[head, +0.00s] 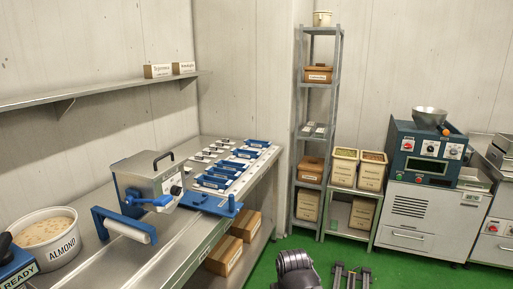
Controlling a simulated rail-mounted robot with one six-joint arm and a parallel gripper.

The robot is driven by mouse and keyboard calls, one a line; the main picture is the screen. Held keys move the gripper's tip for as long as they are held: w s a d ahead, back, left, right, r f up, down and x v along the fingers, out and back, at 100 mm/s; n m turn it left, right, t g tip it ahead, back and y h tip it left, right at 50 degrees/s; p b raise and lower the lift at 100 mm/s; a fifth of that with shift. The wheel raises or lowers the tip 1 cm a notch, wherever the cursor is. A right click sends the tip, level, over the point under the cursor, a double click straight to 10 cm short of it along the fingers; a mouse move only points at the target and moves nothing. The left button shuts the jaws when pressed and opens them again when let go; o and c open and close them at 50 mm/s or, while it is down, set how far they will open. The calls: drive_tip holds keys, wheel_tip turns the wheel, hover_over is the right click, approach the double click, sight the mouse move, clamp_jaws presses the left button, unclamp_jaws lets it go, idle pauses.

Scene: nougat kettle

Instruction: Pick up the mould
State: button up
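No single thing is clearly marked as the mould. Several shallow blue-edged trays (220,178), which look like moulds, lie in rows on the far part of the steel bench. Smaller pale and dark pieces lie behind them, too small to make out. A dark rounded part of my arm shows at the bottom edge. Beside it are dark parallel bars (352,277), which may be my gripper; they are cut off by the frame, well apart from the bench. Whether it is open or shut does not show.
The steel bench (180,240) carries a grey box machine (147,178), a blue-framed roller (125,228) and an ALMOND tub (45,238). Cardboard boxes (223,255) sit below. A tall rack (297,150), bins (344,168) and a blue machine (425,152) stand behind. Green floor lies between.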

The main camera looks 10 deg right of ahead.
drive_tip(key=shift+o, duration=0.3)
drive_tip(key=o, duration=0.7)
